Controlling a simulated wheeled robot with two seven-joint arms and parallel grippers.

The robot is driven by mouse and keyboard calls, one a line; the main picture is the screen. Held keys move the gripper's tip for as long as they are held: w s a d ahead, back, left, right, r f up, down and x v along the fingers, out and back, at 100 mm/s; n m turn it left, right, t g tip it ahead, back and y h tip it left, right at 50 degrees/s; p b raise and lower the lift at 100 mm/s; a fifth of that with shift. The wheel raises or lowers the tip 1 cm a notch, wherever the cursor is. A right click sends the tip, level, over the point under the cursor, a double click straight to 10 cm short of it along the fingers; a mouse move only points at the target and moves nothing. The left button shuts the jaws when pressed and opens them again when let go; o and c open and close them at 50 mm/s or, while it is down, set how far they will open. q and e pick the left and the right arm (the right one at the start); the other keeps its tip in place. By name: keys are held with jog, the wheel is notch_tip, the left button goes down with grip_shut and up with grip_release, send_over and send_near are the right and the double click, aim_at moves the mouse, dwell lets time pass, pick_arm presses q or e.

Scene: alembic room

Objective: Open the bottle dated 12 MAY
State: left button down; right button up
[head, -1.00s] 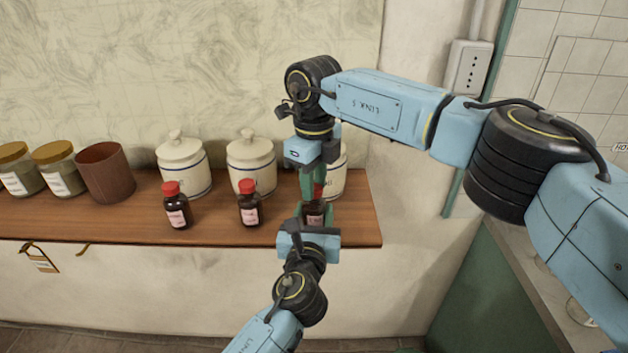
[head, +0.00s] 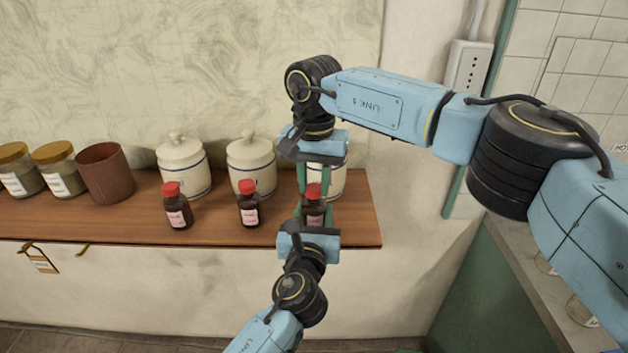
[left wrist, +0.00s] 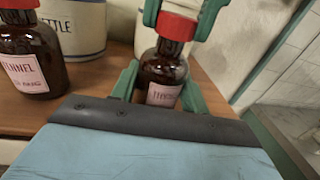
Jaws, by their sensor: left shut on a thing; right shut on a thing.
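The right-hand brown bottle (head: 313,214) stands upright near the shelf's right end, its red cap (head: 314,190) on top. My left gripper (head: 314,226) is shut on the bottle's body from the front. My right gripper (head: 314,186) comes down from above, its green fingers on both sides of the red cap, shut on it. In the left wrist view, the bottle (left wrist: 163,70) has a pink label that seems to start with "THYM"; I cannot read a date. The cap (left wrist: 176,26) sits on the neck between the right fingers.
Two more red-capped brown bottles stand to the left, one in the middle (head: 249,207) and one farther left (head: 177,208). White lidded jars (head: 250,160), a brown cup (head: 104,172) and glass jars (head: 60,170) stand behind and left. The wooden shelf (head: 120,225) ends just right of the held bottle.

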aim_at(314, 188)
jog(key=n, duration=0.2)
jog(key=shift+n, duration=0.4)
jog(key=shift+r, duration=0.2)
jog(key=shift+r, duration=0.95)
jog(key=shift+r, duration=0.1)
jog(key=shift+r, duration=1.9)
pick_arm(q)
jog(key=c, duration=0.7)
grip_release()
jog(key=shift+o, duration=0.2)
